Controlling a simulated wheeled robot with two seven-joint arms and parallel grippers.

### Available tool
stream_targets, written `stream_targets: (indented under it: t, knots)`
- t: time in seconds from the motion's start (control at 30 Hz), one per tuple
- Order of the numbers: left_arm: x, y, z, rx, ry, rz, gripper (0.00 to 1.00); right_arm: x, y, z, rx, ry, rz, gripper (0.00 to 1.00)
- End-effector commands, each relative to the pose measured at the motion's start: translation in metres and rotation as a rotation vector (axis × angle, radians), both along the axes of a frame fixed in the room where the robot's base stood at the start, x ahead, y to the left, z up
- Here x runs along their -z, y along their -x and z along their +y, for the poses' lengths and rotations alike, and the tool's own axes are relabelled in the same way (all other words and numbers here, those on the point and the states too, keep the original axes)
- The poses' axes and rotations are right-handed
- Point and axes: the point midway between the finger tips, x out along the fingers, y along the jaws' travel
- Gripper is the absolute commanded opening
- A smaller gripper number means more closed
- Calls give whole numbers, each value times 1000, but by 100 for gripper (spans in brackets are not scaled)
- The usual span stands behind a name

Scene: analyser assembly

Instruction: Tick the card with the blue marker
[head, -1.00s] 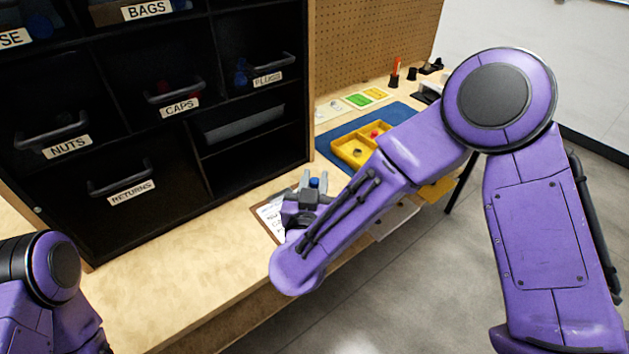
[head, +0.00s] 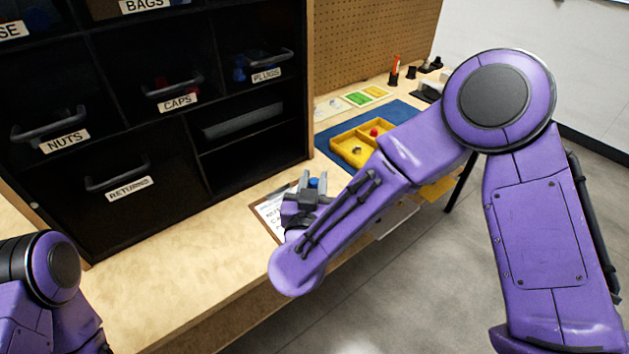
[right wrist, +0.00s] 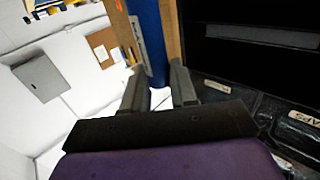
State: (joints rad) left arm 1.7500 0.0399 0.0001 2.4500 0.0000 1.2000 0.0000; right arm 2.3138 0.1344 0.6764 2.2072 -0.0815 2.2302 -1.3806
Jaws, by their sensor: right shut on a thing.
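The blue marker (right wrist: 149,40) stands between the two fingers of my right gripper (right wrist: 160,85) in the right wrist view. In the head view only its blue top (head: 314,183) shows between the fingers of my right gripper (head: 313,180), which is shut on it. The card (head: 269,214), on a brown clipboard, lies on the bench under and to the left of this gripper. Some dark writing shows on it; the gripper and forearm hide the rest. The marker's tip is hidden, so I cannot tell whether it touches the card. My left gripper is out of view.
A black cabinet (head: 256,162) with labelled bins stands behind and left of the card. A yellow tray (head: 342,156) with small parts sits on a blue mat (head: 402,111) beyond my right forearm. An orange marker (head: 395,65) stands upright farther back. The front-left bench top (head: 170,270) is clear.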

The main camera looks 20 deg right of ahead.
Motion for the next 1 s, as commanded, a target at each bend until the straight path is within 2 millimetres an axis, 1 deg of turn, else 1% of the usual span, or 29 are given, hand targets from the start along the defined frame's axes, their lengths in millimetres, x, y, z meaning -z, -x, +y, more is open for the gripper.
stream_targets:
  t: [0.67, 1.0]
  knots:
    - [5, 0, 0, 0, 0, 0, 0, 9, 0, 0, 0, 1, 0, 0]
    - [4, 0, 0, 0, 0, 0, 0, 8, 0, 0, 0, 1, 0, 0]
